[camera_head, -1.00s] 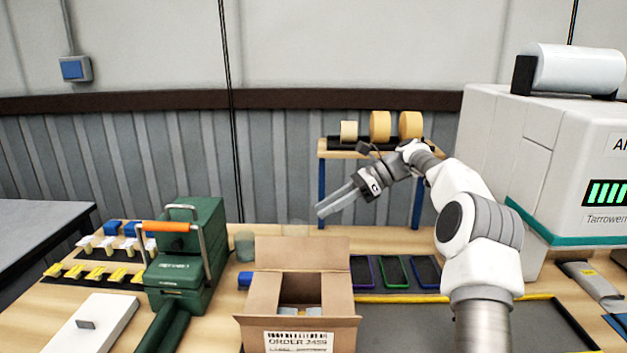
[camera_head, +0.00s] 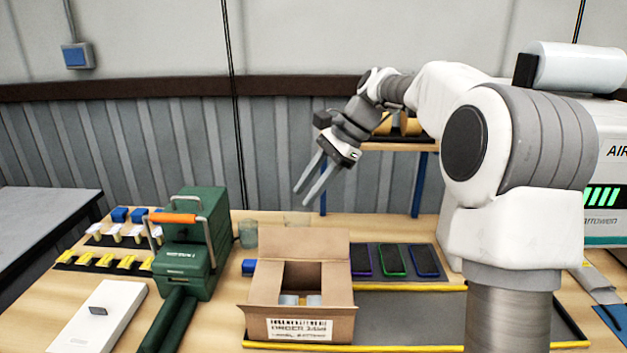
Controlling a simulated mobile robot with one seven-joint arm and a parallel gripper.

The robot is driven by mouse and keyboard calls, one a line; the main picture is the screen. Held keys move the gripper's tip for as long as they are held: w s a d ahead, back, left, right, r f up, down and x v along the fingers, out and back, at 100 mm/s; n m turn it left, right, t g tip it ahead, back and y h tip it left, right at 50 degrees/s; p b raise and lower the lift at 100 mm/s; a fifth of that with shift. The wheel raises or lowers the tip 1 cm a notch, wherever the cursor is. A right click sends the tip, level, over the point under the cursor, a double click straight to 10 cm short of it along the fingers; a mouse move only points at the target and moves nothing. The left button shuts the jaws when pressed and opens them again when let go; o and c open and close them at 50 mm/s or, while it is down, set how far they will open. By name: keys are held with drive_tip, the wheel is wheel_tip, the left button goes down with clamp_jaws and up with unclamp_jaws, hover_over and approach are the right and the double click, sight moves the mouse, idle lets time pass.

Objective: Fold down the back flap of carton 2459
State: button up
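Carton 2459 (camera_head: 258,294) is an open brown box at the front middle of the bench. Its front label reads ORDER, with the number blurred now. Its back flap (camera_head: 304,243) stands up at the rear edge. The side flaps and the front flap are folded outward, and some small light and bluish items lie inside. My gripper (camera_head: 308,190) is in the air above and behind the back flap, pointing down and to the left. Its two fingers are apart with nothing between them. It appears clear of the carton.
A green machine with an orange handle (camera_head: 172,218) stands left of the carton. A glass (camera_head: 248,233) stands behind it. Several phones (camera_head: 392,260) lie to the right. A shelf with tape rolls (camera_head: 400,146) is behind my arm. A white box (camera_head: 98,318) lies front left.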

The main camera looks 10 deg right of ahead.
drive_tip(key=s+r+n+h+p, duration=0.1)
drive_tip(key=s+r+n+h, duration=0.1)
drive_tip(key=s, duration=0.3)
drive_tip(key=shift+s+r+t+p, duration=0.3)
drive_tip(key=shift+r+t, duration=0.1)
drive_tip(key=shift+r, duration=0.1)
drive_tip(key=shift+w, duration=0.1)
drive_tip(key=shift+c, duration=0.3)
